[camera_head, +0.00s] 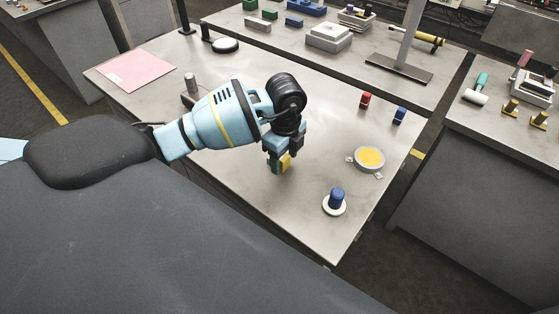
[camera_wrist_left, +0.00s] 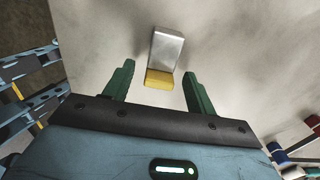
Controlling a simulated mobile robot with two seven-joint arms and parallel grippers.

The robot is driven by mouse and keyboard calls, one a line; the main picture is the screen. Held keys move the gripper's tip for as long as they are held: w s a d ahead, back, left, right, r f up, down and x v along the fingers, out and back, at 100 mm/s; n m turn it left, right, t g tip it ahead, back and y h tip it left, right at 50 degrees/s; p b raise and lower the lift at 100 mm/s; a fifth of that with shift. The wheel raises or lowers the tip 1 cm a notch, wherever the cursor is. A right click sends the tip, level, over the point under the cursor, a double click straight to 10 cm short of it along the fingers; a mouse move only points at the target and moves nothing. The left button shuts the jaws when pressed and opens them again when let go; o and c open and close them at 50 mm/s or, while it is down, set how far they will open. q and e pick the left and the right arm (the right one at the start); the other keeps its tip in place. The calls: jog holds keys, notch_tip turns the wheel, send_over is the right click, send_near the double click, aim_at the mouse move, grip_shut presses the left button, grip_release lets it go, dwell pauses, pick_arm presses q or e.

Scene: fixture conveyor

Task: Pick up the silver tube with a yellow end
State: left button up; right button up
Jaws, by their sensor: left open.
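The silver tube with a yellow end (camera_wrist_left: 166,50) shows in the left wrist view, just ahead of my left gripper (camera_wrist_left: 160,75). Its yellow end lies between the two green fingertips, with a gap on each side. Its silver part reaches beyond the tips. In the head view my left gripper (camera_head: 279,163) points down over the middle of the near table, and the tube's yellow end (camera_head: 286,161) shows by its fingers. The fingers hide most of the tube there. My left gripper is open and empty. My right gripper is not in view.
On the near table (camera_head: 240,225) stand a blue knob on a white base (camera_head: 335,201), a round dish with yellow contents (camera_head: 369,158), a red block (camera_head: 365,100) and a blue block (camera_head: 399,116). A pink sheet (camera_head: 136,70) lies at left.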

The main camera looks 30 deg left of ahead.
pick_arm(q)
jog(key=shift+f, duration=0.45)
jog(key=c, duration=1.1)
jog(key=shift+o, duration=0.2)
jog(key=shift+r, duration=0.1)
jog(key=shift+r, duration=0.5)
jog(key=shift+s+a+r, duration=0.1)
jog(key=shift+s+r, duration=0.05)
jog(key=shift+r, duration=0.5)
jog(key=shift+s+a+r, duration=0.1)
jog(key=shift+s+r, duration=0.05)
jog(key=shift+r, duration=0.45)
jog(key=s+a, duration=0.3)
jog(key=s, duration=0.3)
jog(key=s+a+r, duration=0.1)
jog(key=s+a, duration=0.3)
jog(key=s, duration=0.3)
jog(key=shift+s+r, duration=0.15)
jog(key=shift+s, duration=0.15)
